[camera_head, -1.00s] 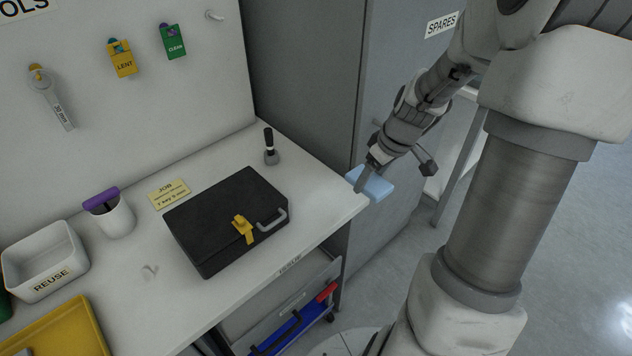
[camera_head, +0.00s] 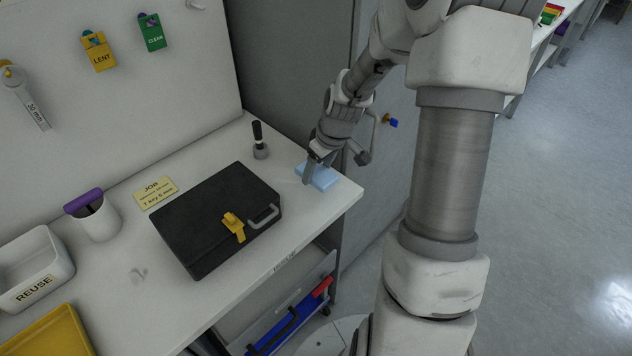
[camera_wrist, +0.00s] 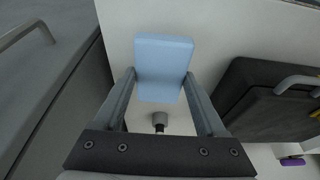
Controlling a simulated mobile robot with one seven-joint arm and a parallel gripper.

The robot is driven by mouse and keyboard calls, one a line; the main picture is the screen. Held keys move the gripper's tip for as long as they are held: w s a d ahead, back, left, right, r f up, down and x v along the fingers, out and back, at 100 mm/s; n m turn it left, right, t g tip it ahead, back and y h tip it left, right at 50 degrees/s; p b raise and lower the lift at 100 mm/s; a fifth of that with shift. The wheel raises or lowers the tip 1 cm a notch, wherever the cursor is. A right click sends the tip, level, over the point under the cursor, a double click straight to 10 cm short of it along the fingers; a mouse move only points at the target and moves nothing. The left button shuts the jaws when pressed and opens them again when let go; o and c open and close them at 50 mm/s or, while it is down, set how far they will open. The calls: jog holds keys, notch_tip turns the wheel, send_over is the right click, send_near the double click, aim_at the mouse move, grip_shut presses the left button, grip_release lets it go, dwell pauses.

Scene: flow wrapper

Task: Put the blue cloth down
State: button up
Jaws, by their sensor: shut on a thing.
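The blue cloth (camera_head: 322,178) is a light blue folded block at the right end of the white bench (camera_head: 335,196). My gripper (camera_head: 318,172) is shut on it, just above or at the bench top; I cannot tell whether the cloth touches the surface. In the wrist view the cloth (camera_wrist: 163,66) sits between the two fingers of my gripper (camera_wrist: 160,85), with the white bench top around it.
A black case (camera_head: 205,225) with a yellow latch lies left of the cloth. A black-handled tool (camera_head: 260,142) stands upright behind it. A grey cabinet (camera_head: 290,70) rises behind the bench's right end. A white cup (camera_head: 97,220) and REUSE bin (camera_head: 35,265) stand at left.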

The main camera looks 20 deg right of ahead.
aim_at(319, 174)
jog(key=shift+w+a+f, duration=0.15)
jog(key=shift+a+f, duration=0.05)
jog(key=shift+f, duration=0.15)
jog(key=shift+f+b, duration=0.4)
jog(key=shift+f, duration=1.5)
jog(key=o, duration=1.3)
jog(key=shift+c, duration=0.2)
jog(key=shift+r, duration=0.25)
jog(key=p+v, duration=0.2)
jog(key=v, duration=0.9)
jog(key=shift+d+r, duration=0.15)
jog(key=shift+r, duration=0.2)
